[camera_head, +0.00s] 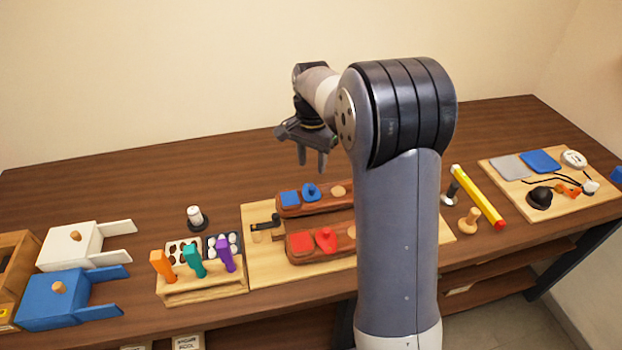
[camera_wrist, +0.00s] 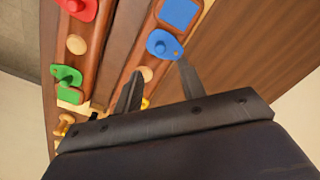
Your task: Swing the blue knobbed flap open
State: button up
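The blue knobbed flap (camera_head: 311,190) sits on the far brown wooden block (camera_head: 318,208), just right of a blue square (camera_head: 290,198). In the wrist view the flap (camera_wrist: 160,40) is a rounded blue plate with a raised knob and a small hole, beside the blue square (camera_wrist: 180,12). My gripper (camera_head: 313,162) is above the far block near the flap, fingers pointing down. In the wrist view my gripper (camera_wrist: 160,75) has its two fingers apart, with nothing between them. The fingertips are close to the flap in the picture; I cannot tell the exact height gap.
A near block carries a red square (camera_head: 301,242) and a red knobbed flap (camera_head: 325,238). A green flap (camera_wrist: 66,76) shows in the wrist view. Colored-handled tools (camera_head: 194,264) stand left. A yellow level (camera_head: 478,196) lies right. The table behind the blocks is clear.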

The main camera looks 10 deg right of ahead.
aim_at(312, 187)
notch_tip(312, 187, down, 8)
jog(key=shift+f+p, duration=0.2)
jog(key=shift+p, duration=0.25)
grip_shut()
